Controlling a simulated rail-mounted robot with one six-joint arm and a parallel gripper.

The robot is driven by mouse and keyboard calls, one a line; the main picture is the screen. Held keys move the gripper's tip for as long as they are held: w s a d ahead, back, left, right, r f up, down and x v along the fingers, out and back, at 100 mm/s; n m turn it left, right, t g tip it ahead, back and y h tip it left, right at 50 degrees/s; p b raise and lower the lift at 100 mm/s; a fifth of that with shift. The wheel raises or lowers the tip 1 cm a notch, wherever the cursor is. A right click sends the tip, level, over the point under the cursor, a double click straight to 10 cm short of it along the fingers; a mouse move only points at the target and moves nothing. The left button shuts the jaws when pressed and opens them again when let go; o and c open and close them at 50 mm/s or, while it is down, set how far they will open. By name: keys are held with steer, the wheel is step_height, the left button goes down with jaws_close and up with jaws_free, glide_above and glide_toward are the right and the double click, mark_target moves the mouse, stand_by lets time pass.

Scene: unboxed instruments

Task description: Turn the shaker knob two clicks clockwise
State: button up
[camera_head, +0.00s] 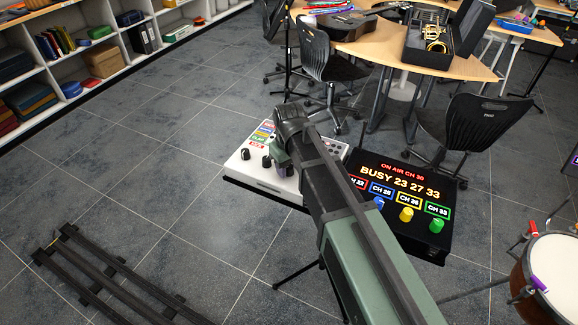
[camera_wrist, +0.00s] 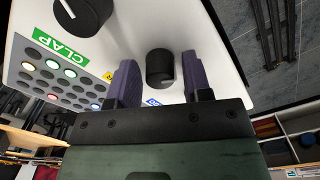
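In the wrist view, a round black knob (camera_wrist: 160,68) with a white pointer line stands on the white drum machine (camera_wrist: 222,62). My gripper (camera_wrist: 159,62) is open, its purple fingers on either side of this knob, with a narrow gap showing at each side. A blue label and a yellow label near it are partly hidden by the fingers, so I cannot read whether this is the shaker knob. Another black knob (camera_wrist: 84,14) sits beside the green CLAP label (camera_wrist: 60,44). In the head view, my arm and gripper (camera_head: 282,165) cover much of the white drum machine (camera_head: 240,172).
A black box (camera_head: 440,222) with a lit "BUSY 23 27 33" display and coloured knobs stands right of the drum machine. Small round pads (camera_wrist: 54,66) lie beside the CLAP label. Black knobs (camera_head: 246,154) at the machine's left are uncovered. A drum (camera_head: 548,275) stands far right.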

steer(key=shift+o, duration=0.6)
steer(key=shift+r, duration=0.1)
step_height(320, 180, up, 11)
steer(key=p, duration=1.1)
steer(key=shift+f, duration=0.2)
steer(key=s+d+m, duration=0.6)
steer(key=s+d, duration=0.7)
steer(key=d, duration=0.4)
steer(key=shift+s+m, duration=0.35)
steer(key=shift+m, duration=0.05)
